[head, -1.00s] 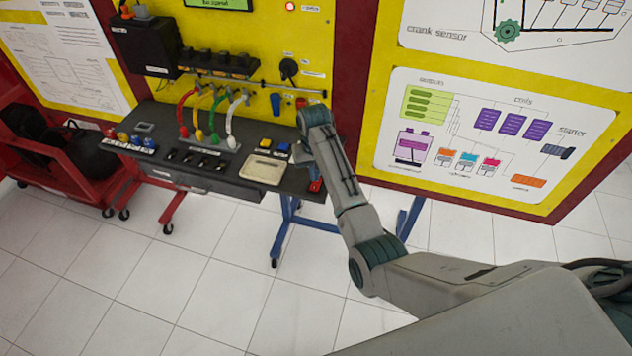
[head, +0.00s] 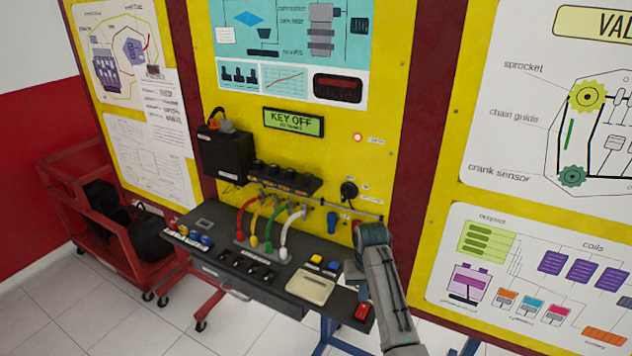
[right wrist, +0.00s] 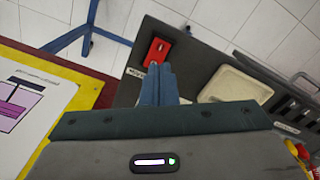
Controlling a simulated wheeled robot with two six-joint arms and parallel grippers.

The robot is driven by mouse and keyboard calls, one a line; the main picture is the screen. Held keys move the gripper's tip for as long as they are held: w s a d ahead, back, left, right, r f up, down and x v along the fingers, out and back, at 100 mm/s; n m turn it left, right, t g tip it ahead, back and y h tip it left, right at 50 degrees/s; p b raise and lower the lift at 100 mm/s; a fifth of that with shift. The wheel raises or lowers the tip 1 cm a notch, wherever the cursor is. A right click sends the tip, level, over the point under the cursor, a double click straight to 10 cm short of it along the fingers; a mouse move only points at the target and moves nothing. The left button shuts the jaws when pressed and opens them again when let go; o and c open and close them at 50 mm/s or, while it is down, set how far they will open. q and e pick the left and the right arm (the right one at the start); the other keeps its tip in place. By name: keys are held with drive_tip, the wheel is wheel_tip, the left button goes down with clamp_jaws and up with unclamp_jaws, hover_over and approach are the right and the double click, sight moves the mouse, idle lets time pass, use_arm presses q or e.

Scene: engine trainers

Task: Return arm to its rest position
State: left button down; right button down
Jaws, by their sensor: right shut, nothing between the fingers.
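My right arm (head: 385,300) reaches up from the lower right in the head view, in front of the right end of the trainer bench. My right gripper (head: 353,274) is partly hidden behind the wrist there. In the right wrist view its two blue-grey fingers (right wrist: 160,84) are closed together with nothing between them. They point toward the bench top, beside a red switch (right wrist: 158,51), and a gap to the surface cannot be judged. The red switch also shows in the head view (head: 362,311). My left gripper is in neither view.
The dark bench (head: 262,289) carries a beige tray (head: 310,287), coloured buttons and several coloured cables (head: 268,228). A yellow panel (head: 240,95) stands behind, with a display reading KEY OFF (head: 293,122) and a lit red lamp (head: 357,137). A red cart (head: 75,180) stands left.

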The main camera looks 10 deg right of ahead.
drive_tip(key=s+d+f+t, duration=0.1)
drive_tip(key=s+d+f, duration=0.25)
drive_tip(key=s, duration=0.65)
drive_tip(key=s+d+f+t, duration=0.1)
drive_tip(key=s+d+f, duration=0.25)
drive_tip(key=s, duration=0.65)
drive_tip(key=s+r+n+t, duration=0.1)
drive_tip(key=s+r, duration=0.2)
drive_tip(key=s, duration=0.7)
drive_tip(key=s+r+n+t, duration=0.1)
drive_tip(key=s+r, duration=0.3)
drive_tip(key=s, duration=0.6)
drive_tip(key=d+f+g+b, duration=0.3)
drive_tip(key=f+b, duration=0.5)
drive_tip(key=f, duration=3.2)
drive_tip(key=s+d+f+b, duration=0.1)
drive_tip(key=s+f+b, duration=0.2)
drive_tip(key=s+f, duration=0.6)
drive_tip(key=s+d+f+b, duration=0.1)
drive_tip(key=s+f+b, duration=0.2)
drive_tip(key=s+f, duration=0.6)
wheel_tip(320, 180, down, 6)
drive_tip(key=shift+s+f+m+h, duration=0.15)
drive_tip(key=shift+m+h, duration=0.25)
